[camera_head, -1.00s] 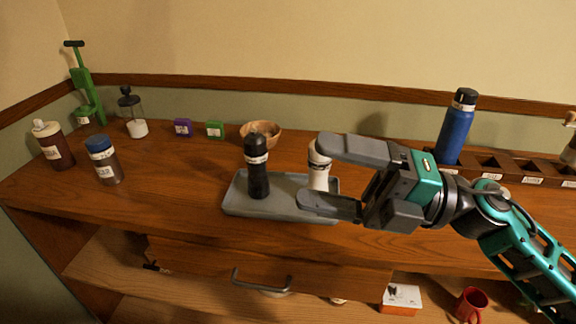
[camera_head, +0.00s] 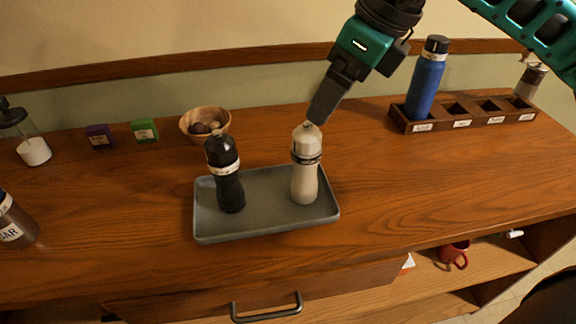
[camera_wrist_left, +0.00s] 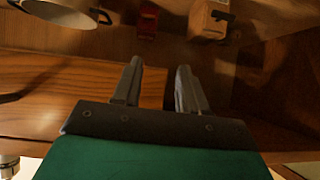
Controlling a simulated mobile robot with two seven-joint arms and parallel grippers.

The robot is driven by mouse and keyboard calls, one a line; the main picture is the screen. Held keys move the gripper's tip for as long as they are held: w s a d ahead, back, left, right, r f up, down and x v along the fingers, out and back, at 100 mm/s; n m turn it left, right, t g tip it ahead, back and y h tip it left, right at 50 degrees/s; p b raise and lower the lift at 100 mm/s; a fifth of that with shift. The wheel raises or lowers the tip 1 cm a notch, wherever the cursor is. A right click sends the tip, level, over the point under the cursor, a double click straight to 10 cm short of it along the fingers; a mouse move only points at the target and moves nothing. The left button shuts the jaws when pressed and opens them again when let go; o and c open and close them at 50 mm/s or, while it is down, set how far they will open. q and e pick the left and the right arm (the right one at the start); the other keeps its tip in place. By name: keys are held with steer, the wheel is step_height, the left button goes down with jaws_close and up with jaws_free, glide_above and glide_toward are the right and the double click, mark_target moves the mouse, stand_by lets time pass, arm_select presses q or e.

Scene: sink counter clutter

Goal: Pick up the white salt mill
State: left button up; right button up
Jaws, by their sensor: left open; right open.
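The white salt mill (camera_head: 305,172) stands upright on the right part of a grey tray (camera_head: 262,227) in the head view, with a dark band below its rounded top. A black mill (camera_head: 228,180) stands to its left on the same tray. My right gripper (camera_head: 322,108) is open and empty, pointing down just behind and above the white mill's top; its fingers overlap in this view, and I cannot tell whether they touch the mill. My left gripper (camera_wrist_left: 155,88) shows only in the left wrist view, with its two fingers apart and nothing between them.
A wooden bowl (camera_head: 205,124) stands behind the tray. A blue bottle (camera_head: 427,80) stands in a labelled wooden rack (camera_head: 410,126) at the right. Purple and green boxes (camera_head: 145,131) are at the back left. The counter right of the tray is clear.

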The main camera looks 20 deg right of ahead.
mark_target(308, 130)
steer(key=x, duration=0.6)
steer(key=shift+s, duration=0.1)
steer(key=shift+x, duration=3.15)
steer(key=shift+a, duration=0.1)
steer(key=shift+r, duration=0.1)
steer(key=shift+c, duration=0.2)
steer(key=c, duration=1.5)
jaws_close()
steer(key=shift+r, duration=0.15)
